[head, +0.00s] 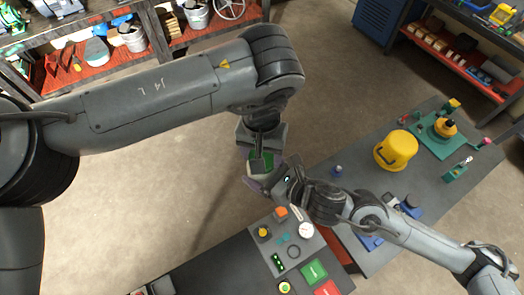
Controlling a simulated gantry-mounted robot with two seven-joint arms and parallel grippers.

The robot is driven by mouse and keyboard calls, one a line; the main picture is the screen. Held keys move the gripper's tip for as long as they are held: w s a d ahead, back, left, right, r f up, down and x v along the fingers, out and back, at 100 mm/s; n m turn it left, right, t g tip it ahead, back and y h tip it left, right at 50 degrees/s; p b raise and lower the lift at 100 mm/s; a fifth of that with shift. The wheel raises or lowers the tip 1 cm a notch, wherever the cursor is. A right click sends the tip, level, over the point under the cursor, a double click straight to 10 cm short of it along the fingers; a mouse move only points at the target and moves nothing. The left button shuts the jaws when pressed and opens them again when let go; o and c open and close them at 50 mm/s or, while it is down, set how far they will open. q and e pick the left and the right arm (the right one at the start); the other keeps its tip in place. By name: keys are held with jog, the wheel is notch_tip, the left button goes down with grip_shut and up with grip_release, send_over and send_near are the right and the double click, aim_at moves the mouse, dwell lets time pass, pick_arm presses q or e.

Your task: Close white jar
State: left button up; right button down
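My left gripper (261,150) points down in the middle of the head view. My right gripper (268,182) reaches in from the lower right and meets it there. A small pale object (259,169), perhaps the white jar, shows between the two grippers, with a dark green patch (266,159) just above it. The fingers hide most of it, so I cannot tell jar from lid or which gripper holds it. Both grippers' fingertips overlap in this view, and their opening is not clear.
A dark bench (228,268) with a button panel (284,242) lies below the grippers. Shelves (185,38) with buckets stand at upper left. Open floor surrounds the grippers.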

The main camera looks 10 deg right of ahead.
pick_arm(q)
jog(key=shift+c, duration=0.7)
jog(key=m, duration=1.9)
jog(key=shift+m, duration=0.3)
jog(key=m, duration=1.2)
jog(key=shift+f, duration=0.1)
jog(key=m, duration=0.6)
jog(key=shift+m, duration=0.4)
jog(key=m, duration=1.2)
jog(key=o, duration=1.2)
